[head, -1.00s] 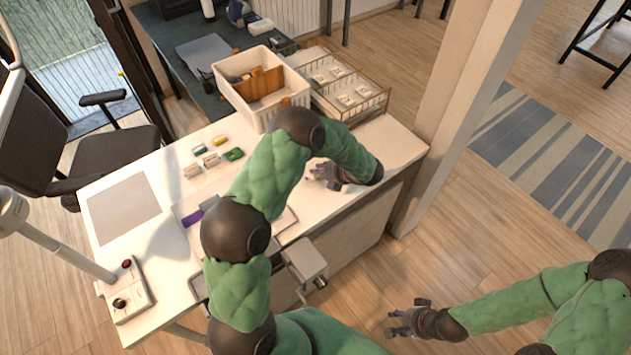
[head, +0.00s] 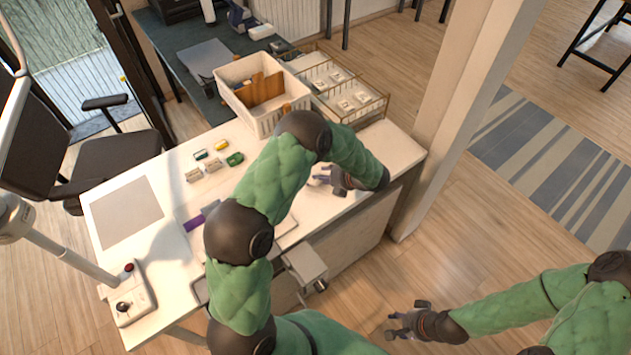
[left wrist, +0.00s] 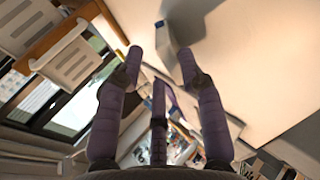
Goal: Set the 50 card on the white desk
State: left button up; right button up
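The white desk (head: 150,185) fills the left half of the head view. My left gripper (head: 325,179) is low over the desk's right end, partly hidden by its own arm. In the left wrist view its purple fingers (left wrist: 160,68) stand apart, with a pale surface and a grey angular thing (left wrist: 178,48) beyond them. I see nothing clearly held. I cannot make out a card marked 50. A purple flat piece (head: 194,222) lies on the desk, partly behind my left arm. My right gripper (head: 403,322) is above the floor at the lower right, its fingers spread and empty.
Several small coloured blocks (head: 235,159) lie mid-desk. A white bin (head: 237,105) and a wire rack (head: 350,98) stand at the back. A grey mat (head: 125,213) and a joystick box (head: 129,294) are at the left. A pillar (head: 452,110) rises beyond the right end.

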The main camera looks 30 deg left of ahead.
pick_arm(q)
jog(key=shift+p+v, duration=1.5)
jog(key=shift+v, duration=1.15)
notch_tip(320, 180, up, 8)
jog(key=d+p, duration=0.2)
jog(key=p, duration=0.4)
jog(key=shift+s+d+p, duration=0.15)
jog(key=shift+s+p, duration=0.05)
jog(key=shift+p, duration=0.2)
jog(key=shift+f, duration=0.1)
